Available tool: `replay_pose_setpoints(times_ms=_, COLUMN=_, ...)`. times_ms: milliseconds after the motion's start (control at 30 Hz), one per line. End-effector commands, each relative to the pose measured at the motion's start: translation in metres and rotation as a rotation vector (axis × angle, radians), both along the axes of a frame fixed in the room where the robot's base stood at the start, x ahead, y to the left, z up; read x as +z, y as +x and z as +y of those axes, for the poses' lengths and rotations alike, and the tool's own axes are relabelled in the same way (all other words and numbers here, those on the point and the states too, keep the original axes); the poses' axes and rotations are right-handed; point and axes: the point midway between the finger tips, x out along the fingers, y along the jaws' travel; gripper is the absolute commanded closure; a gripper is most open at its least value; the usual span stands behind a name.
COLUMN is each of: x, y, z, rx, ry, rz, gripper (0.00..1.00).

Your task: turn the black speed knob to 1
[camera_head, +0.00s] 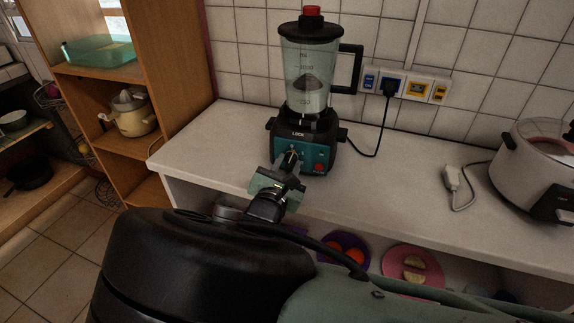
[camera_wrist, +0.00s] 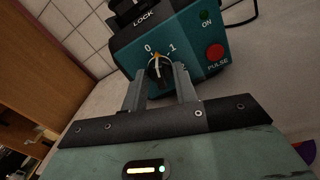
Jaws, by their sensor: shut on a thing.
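The blender (camera_head: 303,145) stands on the counter with its teal front panel (camera_wrist: 190,62) facing me. The black speed knob (camera_wrist: 159,68) is on that panel, below the printed 0 and 1. A pale orange mark at the knob's upper edge lies between the two numbers, a little nearer 0. My gripper (camera_wrist: 162,78) is shut on the knob, one finger on each side of it. In the head view my gripper (camera_head: 290,161) is against the blender's front and mostly hides the knob.
The blender's cord runs to a wall socket (camera_head: 390,85). A white cooker (camera_head: 530,172) stands at right. The counter (camera_head: 410,180) between is mostly clear.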

Motion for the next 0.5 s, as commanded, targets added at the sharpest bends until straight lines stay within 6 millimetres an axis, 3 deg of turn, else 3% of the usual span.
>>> replay_pose_setpoints(times_ms=500, x=-0.0029, y=-0.0008, z=-0.0005, rx=0.0, ry=0.452, rz=-0.133, gripper=0.94)
